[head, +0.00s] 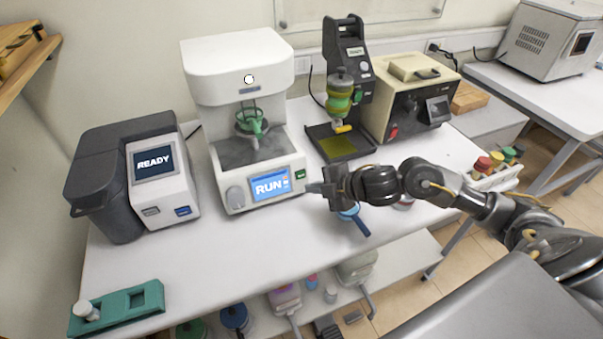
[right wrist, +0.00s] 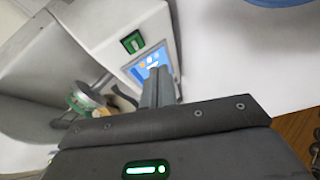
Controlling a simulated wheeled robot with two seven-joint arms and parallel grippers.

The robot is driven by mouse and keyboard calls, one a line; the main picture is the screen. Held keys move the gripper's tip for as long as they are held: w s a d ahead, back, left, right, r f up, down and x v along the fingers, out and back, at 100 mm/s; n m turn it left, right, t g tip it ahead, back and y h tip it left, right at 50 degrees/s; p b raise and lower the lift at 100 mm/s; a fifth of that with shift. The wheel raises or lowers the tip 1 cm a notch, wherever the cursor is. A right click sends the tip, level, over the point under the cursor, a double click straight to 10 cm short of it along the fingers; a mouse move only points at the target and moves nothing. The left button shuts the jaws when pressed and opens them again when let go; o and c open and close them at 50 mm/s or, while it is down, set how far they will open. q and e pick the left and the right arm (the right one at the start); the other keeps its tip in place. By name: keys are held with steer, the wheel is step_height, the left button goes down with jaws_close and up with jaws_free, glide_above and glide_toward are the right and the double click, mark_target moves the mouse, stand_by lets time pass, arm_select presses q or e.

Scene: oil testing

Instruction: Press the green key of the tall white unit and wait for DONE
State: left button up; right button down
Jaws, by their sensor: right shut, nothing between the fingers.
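The tall white unit (head: 236,65) stands on the white table, left of centre in the head view. Its blue screen (head: 271,186) reads RUN. Its green key (head: 300,174) is on the front, right of the screen. The key also shows in the right wrist view (right wrist: 132,42), uncovered, above the screen there. A green holder (head: 251,121) sits inside the unit's open bay. My right gripper (head: 312,187) is shut and empty, its tips just right of and slightly below the green key. In the wrist view the shut fingers (right wrist: 157,85) overlap the screen's edge. My left gripper is out of view.
A dark grey device (head: 118,170) with a READY screen stands left of the unit. A black stand (head: 345,70) with a green-yellow vessel and a beige box (head: 408,95) are to the right. A green block (head: 118,306) lies at the front left. A blue-handled item (head: 357,222) lies below my right gripper.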

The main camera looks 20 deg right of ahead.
steer(key=shift+s+r, duration=0.2)
steer(key=shift+s, duration=0.6)
